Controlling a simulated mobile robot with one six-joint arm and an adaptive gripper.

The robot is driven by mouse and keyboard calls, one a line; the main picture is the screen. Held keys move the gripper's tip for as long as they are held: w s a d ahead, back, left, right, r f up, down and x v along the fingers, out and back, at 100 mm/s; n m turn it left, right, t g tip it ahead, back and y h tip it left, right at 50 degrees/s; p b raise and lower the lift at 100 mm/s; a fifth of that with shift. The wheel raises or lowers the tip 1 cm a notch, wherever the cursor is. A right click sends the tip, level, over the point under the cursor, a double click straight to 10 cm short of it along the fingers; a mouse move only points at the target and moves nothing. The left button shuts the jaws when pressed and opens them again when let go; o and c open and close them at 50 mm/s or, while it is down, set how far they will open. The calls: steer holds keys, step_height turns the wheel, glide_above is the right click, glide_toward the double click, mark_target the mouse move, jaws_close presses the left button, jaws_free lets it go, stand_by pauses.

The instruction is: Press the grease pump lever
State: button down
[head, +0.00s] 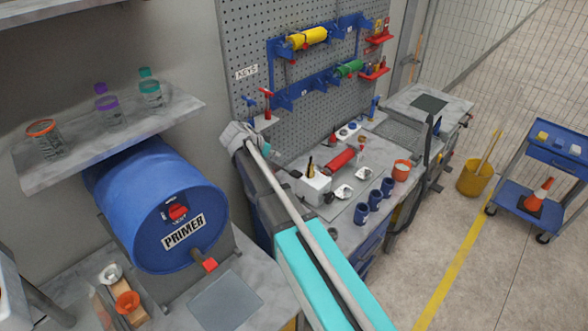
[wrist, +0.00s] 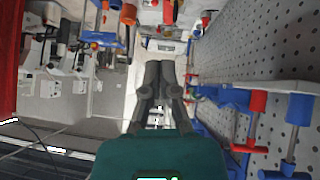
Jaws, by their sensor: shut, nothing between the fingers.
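My gripper (wrist: 160,66) shows in the wrist view as two dark grey fingers with their tips close together and nothing between them. It is in the air beside the pegboard. In the head view my teal arm reaches up from the bottom middle, and I cannot clearly make out the fingers there. I cannot surely pick out the grease pump or its lever in either view. I see no contact between the fingertips and anything.
A perforated pegboard (wrist: 297,58) runs close along the right in the wrist view. The head view shows a blue primer drum (head: 135,215) at left, a shelf (head: 60,172) with bottles, a blue cart (head: 552,152) and a yellow bucket (head: 474,180).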

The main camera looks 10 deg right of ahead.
steer(key=shift+d+f, duration=0.1)
steer(key=b, duration=0.7)
glide_above(298, 172)
steer(key=a, duration=0.3)
steer(key=f, duration=0.7)
steer(key=shift+s+d, duration=0.2)
steer(key=shift+d+f+b, duration=0.15)
steer(key=shift+f+b, duration=0.15)
steer(key=shift+b, duration=0.1)
steer(key=shift+s+d+f+b, duration=0.1)
steer(key=shift+f+b, duration=0.7)
steer(key=shift+s+d+f+b, duration=0.1)
steer(key=shift+f+b, duration=0.65)
steer(key=shift+a, duration=0.1)
